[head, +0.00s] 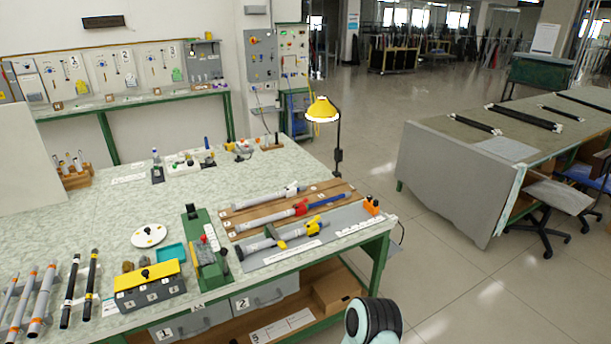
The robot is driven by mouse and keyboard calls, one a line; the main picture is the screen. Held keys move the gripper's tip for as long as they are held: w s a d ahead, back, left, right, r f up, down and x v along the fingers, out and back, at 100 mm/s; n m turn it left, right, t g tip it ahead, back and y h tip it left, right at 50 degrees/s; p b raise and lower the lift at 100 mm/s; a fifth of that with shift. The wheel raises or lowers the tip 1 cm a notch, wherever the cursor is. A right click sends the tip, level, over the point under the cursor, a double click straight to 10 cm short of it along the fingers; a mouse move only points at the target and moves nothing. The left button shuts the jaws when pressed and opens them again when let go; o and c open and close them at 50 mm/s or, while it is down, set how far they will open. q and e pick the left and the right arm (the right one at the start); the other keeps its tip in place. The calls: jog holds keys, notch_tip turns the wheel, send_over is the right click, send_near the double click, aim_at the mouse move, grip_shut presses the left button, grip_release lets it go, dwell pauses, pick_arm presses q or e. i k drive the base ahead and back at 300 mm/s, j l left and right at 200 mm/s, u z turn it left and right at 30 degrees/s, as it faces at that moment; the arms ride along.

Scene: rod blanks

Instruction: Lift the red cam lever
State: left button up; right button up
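A red lever-like part (301,207) sits on a grey and blue rod (268,217), which lies on a brown wooden board (240,208) at the right part of the bench. The red part is small, and I cannot make out whether its lever is up or down. A rod with a white fitting (290,189) lies behind it. A rod with yellow fittings (285,238) lies in front, on a grey mat. Neither of my grippers is in view. Only a rounded part of my own arm shows at the bottom edge, right of the bench.
A green fixture (204,248) stands left of the rods, beside a grey box with a yellow top (150,283). Dark and grey rods lie at the front left. A yellow lamp (322,110) rises behind the board. An orange part (372,205) sits near the right corner.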

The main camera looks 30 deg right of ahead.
aim_at(300, 209)
jog(key=i+l, duration=0.25)
jog(key=l, duration=0.2)
jog(key=i+l, duration=0.25)
jog(key=l, duration=0.15)
jog(key=i+l, duration=0.25)
jog(key=l, duration=0.2)
jog(key=i+l, duration=0.25)
jog(key=l, duration=0.15)
